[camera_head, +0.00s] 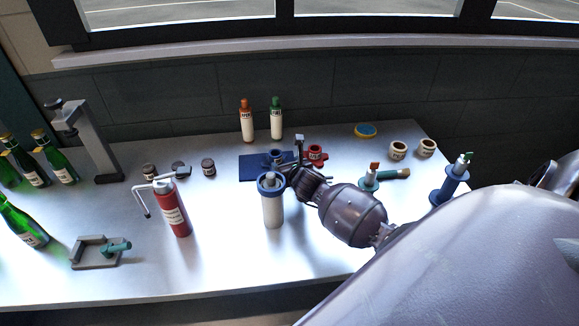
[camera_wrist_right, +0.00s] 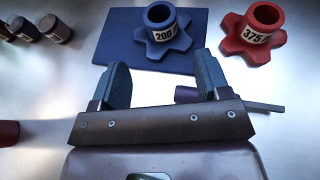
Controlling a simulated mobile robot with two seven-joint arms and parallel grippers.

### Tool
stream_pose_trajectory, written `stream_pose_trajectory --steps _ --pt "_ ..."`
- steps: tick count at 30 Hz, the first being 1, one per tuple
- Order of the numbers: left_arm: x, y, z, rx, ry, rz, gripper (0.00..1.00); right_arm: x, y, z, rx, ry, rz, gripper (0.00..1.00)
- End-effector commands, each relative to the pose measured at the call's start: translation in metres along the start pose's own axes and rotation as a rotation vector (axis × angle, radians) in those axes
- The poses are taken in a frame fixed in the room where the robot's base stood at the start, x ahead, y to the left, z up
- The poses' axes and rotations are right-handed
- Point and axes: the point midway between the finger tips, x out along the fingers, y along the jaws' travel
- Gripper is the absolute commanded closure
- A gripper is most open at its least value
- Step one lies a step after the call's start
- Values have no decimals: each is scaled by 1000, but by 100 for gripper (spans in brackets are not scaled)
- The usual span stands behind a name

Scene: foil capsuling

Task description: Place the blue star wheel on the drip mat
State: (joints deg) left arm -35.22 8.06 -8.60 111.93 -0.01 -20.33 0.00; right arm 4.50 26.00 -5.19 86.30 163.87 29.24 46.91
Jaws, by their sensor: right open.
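The blue star wheel (camera_wrist_right: 158,40), labelled 200, sits upright on the right part of the dark blue drip mat (camera_wrist_right: 115,35). In the head view the wheel (camera_head: 276,156) shows partly behind my right gripper, with the mat (camera_head: 250,168) under it. My right gripper (camera_wrist_right: 164,82) is open, with its two fingers apart on the near side of the wheel. No object is held between them, and the wheel is clear of the fingers. In the head view the right gripper (camera_head: 290,170) is partly hidden by its own wrist. My left gripper is not in view.
A red star wheel (camera_wrist_right: 255,35) labelled 375 lies right of the mat. A white cylinder with a blue collar (camera_head: 272,208) stands nearer, beside my right wrist. Two bottles (camera_head: 261,122) stand behind the mat. A red extinguisher-like bottle (camera_head: 172,210) stands left.

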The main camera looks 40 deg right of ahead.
Motion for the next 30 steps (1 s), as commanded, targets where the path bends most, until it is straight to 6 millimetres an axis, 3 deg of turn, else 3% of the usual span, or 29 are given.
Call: stream_pose_trajectory --steps 9,30 --pt "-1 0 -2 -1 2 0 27 -20 0 0 -1 0 0 31" --pt "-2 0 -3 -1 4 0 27 -20 0 0 -1 0 0 31"
